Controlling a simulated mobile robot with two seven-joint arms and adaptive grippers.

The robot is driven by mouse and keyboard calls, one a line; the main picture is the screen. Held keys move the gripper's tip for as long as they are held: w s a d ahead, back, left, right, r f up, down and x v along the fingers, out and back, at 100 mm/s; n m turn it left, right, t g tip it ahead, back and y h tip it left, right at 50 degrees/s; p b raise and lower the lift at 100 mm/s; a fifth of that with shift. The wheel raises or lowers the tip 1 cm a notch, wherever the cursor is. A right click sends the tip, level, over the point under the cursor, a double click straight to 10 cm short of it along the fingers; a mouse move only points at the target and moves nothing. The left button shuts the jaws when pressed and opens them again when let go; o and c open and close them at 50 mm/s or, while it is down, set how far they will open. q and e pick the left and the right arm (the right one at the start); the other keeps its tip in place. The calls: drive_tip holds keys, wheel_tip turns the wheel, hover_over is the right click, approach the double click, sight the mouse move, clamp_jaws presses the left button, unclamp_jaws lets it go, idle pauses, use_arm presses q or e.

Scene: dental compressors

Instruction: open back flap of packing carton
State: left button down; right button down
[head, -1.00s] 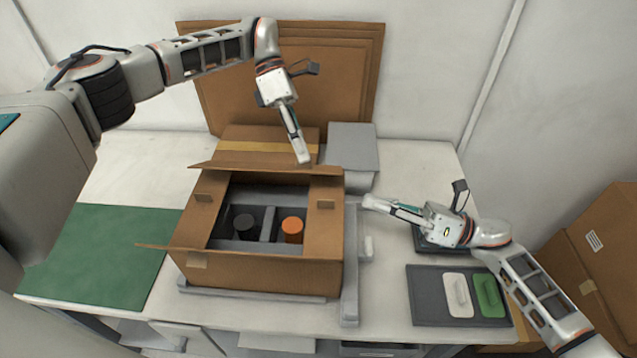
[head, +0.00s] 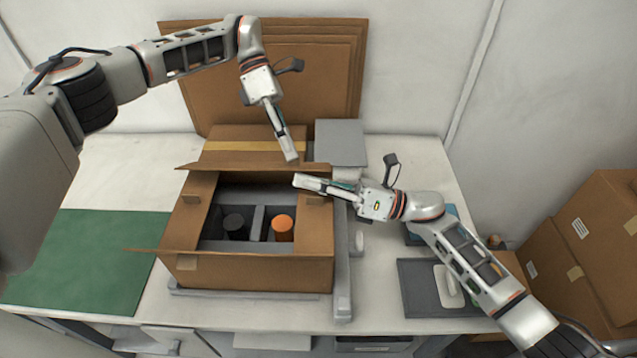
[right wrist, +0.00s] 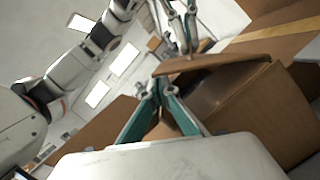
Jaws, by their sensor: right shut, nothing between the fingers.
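The packing carton (head: 250,270) stands open on the table, with a black-topped item (head: 234,224) and an orange-topped item (head: 283,226) inside. Its back flap (head: 215,165) shows as a thin strip along the far edge, standing up from the rim; it also shows edge-on in the right wrist view (right wrist: 215,64). My left gripper (head: 291,157) points down at the far side, close to the flap, fingers together. My right gripper (head: 298,181) is shut and empty over the carton's far right part, its tips near the flap; contact is unclear.
A closed carton (head: 250,140) with yellow tape and a grey box (head: 341,145) stand behind. Flat cardboard sheets (head: 310,80) lean on the wall. A green mat (head: 85,260) lies left, a dark tray (head: 420,290) right.

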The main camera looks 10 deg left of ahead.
drive_tip(key=shift+w+a+r, duration=0.1)
drive_tip(key=shift+w+r, duration=0.4)
drive_tip(key=shift+r, duration=0.25)
use_arm(q)
drive_tip(key=c, duration=2.3)
unclamp_jaws()
drive_tip(key=shift+s+f, duration=0.1)
drive_tip(key=shift+c, duration=0.2)
